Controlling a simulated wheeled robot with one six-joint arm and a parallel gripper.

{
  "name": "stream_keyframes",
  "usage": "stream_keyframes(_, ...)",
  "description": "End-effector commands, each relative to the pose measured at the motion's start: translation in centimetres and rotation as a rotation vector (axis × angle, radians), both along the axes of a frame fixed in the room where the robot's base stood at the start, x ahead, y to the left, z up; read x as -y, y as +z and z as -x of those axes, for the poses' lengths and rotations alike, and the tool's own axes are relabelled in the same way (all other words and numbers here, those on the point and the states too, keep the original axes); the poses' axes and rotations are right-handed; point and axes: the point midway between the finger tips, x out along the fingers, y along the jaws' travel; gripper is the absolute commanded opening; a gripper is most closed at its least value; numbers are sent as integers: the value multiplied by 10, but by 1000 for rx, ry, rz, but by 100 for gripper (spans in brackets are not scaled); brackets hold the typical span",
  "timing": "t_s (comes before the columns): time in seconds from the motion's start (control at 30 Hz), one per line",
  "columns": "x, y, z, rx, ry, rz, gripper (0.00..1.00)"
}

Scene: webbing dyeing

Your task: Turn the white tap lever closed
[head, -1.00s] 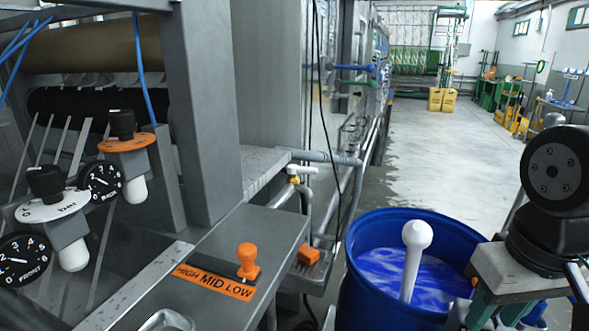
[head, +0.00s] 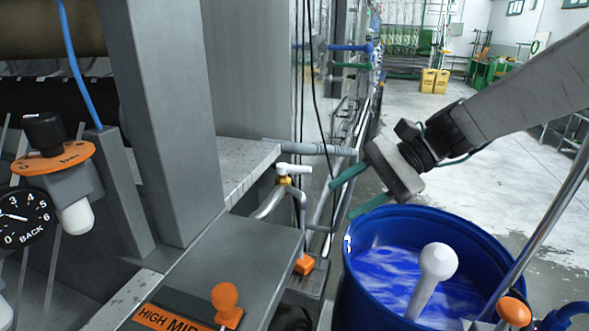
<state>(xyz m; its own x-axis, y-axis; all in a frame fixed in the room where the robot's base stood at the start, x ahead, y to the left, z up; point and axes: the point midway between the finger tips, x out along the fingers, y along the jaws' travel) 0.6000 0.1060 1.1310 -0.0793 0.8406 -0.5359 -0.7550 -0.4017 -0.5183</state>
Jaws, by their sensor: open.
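The white tap lever (head: 294,169) sits on a brass tap (head: 284,181) with a grey spout pipe, just beyond the grey machine ledge. The lever points to the right in the picture. My gripper (head: 345,194) is open, with two green fingers pointing left toward the tap. It hangs over the far left rim of the blue barrel, to the right of the lever and apart from it. Nothing is between the fingers.
The blue barrel (head: 355,290) holds blue liquid and a white round-headed stick (head: 437,262). An orange knob (head: 226,298) stands on the grey panel in front. An orange block (head: 304,265) lies below the tap. Grey pipes (head: 330,149) run behind the tap.

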Motion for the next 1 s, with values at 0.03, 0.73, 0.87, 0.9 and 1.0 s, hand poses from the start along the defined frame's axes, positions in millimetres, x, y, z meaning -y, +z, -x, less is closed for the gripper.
stream_keyframes(0.03,-3,-6,-28,-71,-55,-62,45)
stream_keyframes(0.73,-5,-84,-240,-604,-510,-598,45)
stream_keyframes(0.87,-22,-83,-245,-607,-511,-601,45)
stream_keyframes(0.9,-28,-83,-246,-606,-510,-601,45)
stream_keyframes(1.0,-44,-83,-250,-606,-511,-600,45)
